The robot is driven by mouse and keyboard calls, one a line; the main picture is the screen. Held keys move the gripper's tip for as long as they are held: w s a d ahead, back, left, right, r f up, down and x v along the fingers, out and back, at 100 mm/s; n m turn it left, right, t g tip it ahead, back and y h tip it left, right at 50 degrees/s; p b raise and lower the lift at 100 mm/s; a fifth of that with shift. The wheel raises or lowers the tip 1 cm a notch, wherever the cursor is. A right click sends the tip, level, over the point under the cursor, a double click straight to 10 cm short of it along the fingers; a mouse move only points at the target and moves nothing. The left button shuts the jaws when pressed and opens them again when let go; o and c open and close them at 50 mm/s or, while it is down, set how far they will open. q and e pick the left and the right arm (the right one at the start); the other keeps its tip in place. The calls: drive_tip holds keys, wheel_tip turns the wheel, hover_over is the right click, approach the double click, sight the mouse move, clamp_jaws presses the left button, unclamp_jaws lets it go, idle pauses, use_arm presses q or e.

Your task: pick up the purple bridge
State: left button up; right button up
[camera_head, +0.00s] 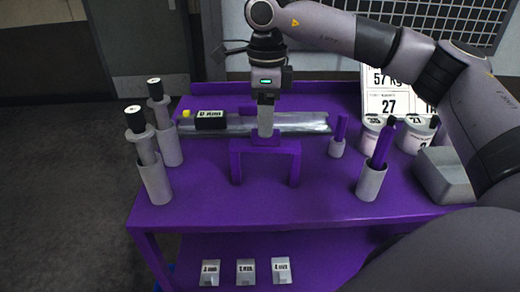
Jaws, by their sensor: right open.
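The purple bridge (279,148) stands upright on the purple table, near the middle, with a flat top bar and two legs. My right gripper (265,134) points straight down at the middle of the bridge's top bar, its fingertips at or just behind the bar. I see the fingers nearly edge-on, so the gap between them is hidden, and I cannot tell whether they touch the bridge. The right gripper is open. My left gripper is not in view.
Two grey cylinders with black-topped rods (155,180) stand on the table's left. A grey cup with a purple rod (371,183) and a smaller one (337,147) stand right. A metallic bar (304,122) lies behind the bridge. The tabletop (265,207) in front is clear.

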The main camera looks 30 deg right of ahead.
sight(266, 144)
drive_tip(key=f, duration=0.6)
drive_tip(key=shift+s+a+p, duration=0.3)
drive_tip(key=shift+s+p, duration=0.1)
drive_tip(key=shift+r, duration=0.1)
clamp_jaws()
